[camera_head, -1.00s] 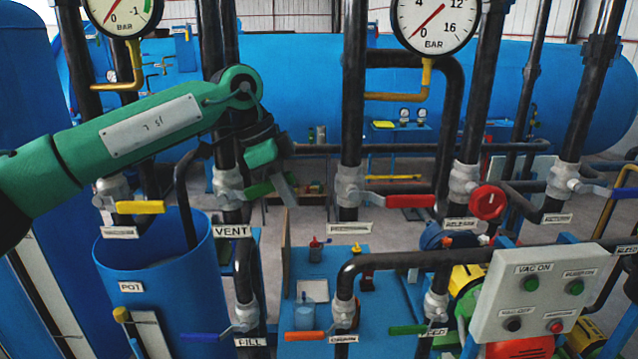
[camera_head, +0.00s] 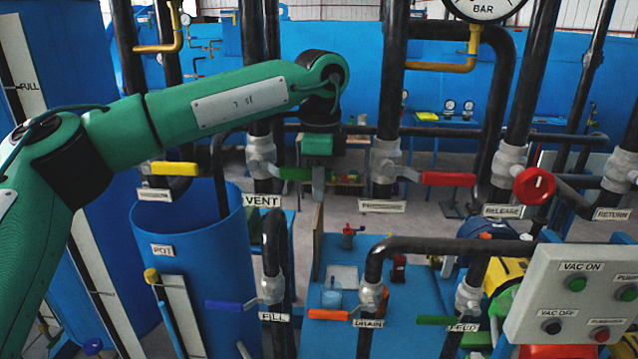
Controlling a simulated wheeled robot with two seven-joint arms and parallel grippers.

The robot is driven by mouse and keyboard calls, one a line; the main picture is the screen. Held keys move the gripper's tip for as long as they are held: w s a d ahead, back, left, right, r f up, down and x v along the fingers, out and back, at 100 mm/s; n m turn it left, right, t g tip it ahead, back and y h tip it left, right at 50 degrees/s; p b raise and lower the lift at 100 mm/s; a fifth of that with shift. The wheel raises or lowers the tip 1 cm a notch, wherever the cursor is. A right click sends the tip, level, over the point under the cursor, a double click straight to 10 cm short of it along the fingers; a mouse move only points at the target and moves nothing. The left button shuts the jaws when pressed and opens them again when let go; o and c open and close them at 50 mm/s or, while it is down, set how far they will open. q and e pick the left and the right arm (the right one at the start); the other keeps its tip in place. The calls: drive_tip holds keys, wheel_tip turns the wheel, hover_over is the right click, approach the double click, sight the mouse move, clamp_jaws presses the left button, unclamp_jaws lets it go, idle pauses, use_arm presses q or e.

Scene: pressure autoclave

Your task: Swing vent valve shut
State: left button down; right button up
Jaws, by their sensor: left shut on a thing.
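The vent valve is a grey body (camera_head: 262,158) on a black upright pipe, above the VENT label (camera_head: 262,201). Its green lever handle (camera_head: 294,174) points right, across the pipe and nearly level. My left gripper (camera_head: 318,187) hangs down from the wrist in front of the handle's outer part and is shut on it. The gripper hides part of the handle, and the exact finger contact is hard to see. My right gripper is not in view.
Neighbouring valves have a yellow handle (camera_head: 175,169) at left and a red handle (camera_head: 448,179) at right. A red round knob (camera_head: 534,185) stands further right. Below are blue (camera_head: 230,306), orange (camera_head: 328,314) and green handles. The blue pot (camera_head: 215,250) stands beneath my left arm.

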use_arm(q)
drive_tip(key=shift+f, duration=0.3)
drive_tip(key=c, duration=1.4)
unclamp_jaws()
drive_tip(key=shift+c, duration=0.2)
drive_tip(key=shift+r, duration=0.1)
drive_tip(key=shift+r, duration=0.2)
drive_tip(key=shift+r+b, duration=0.35)
drive_tip(key=r+b, duration=0.2)
drive_tip(key=r, duration=0.9)
drive_tip(key=shift+d+r+b, duration=0.1)
drive_tip(key=shift+d+b, duration=0.1)
drive_tip(key=shift+b, duration=0.2)
drive_tip(key=shift+r, duration=0.75)
drive_tip(key=shift+f, duration=0.1)
